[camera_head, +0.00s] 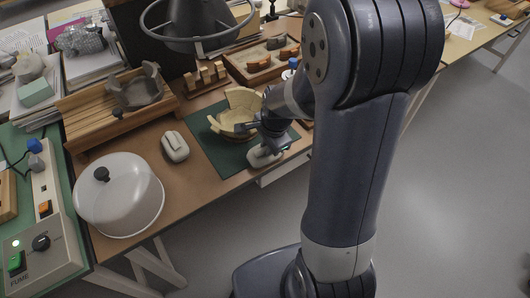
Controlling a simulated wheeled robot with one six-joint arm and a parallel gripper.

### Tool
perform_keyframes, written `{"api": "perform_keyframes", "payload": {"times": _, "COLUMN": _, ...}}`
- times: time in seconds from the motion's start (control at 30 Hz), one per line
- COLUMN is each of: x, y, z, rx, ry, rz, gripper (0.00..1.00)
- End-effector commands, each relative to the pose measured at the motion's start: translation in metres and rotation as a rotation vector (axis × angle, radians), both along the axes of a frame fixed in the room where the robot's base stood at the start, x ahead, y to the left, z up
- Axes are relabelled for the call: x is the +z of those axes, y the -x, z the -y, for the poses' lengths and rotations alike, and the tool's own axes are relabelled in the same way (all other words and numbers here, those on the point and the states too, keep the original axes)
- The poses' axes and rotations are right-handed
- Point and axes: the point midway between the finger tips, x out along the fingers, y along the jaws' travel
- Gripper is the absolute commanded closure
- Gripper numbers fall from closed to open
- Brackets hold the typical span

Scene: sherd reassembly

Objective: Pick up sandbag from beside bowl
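A partly assembled tan bowl (236,113), its rim broken and uneven, stands on the dark green mat (208,138). A small pale grey sandbag (265,157) lies at the mat's front right, beside the bowl. A second pale sandbag (175,146) lies on the table left of the mat. My arm hides the area right of the bowl.
A white domed lid (119,195) with a black knob stands at the front left, near a control box (42,215). A tray of sherds (262,60) and a wooden block stand (205,78) are behind the bowl. A round lamp hangs above.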

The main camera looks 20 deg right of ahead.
Motion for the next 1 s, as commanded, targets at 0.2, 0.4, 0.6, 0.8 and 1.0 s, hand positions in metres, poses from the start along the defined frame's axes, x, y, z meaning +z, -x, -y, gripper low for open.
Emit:
{"api": "perform_keyframes", "payload": {"times": 0.2, "x": 0.0, "y": 0.0, "z": 0.0, "rx": 0.0, "ry": 0.0, "rz": 0.0, "gripper": 1.0}}
{"api": "perform_keyframes", "payload": {"times": 0.4, "x": 0.002, "y": -0.001, "z": 0.0, "rx": 0.0, "ry": 0.0, "rz": 0.002, "gripper": 1.0}}
{"api": "perform_keyframes", "payload": {"times": 0.6, "x": 0.011, "y": -0.001, "z": 0.0, "rx": 0.0, "ry": 0.0, "rz": 0.002, "gripper": 1.0}}
{"api": "perform_keyframes", "payload": {"times": 0.8, "x": 0.023, "y": -0.001, "z": 0.0, "rx": 0.0, "ry": 0.0, "rz": 0.002, "gripper": 1.0}}
{"api": "perform_keyframes", "payload": {"times": 1.0, "x": 0.034, "y": -0.001, "z": 0.0, "rx": 0.0, "ry": 0.0, "rz": 0.002, "gripper": 1.0}}
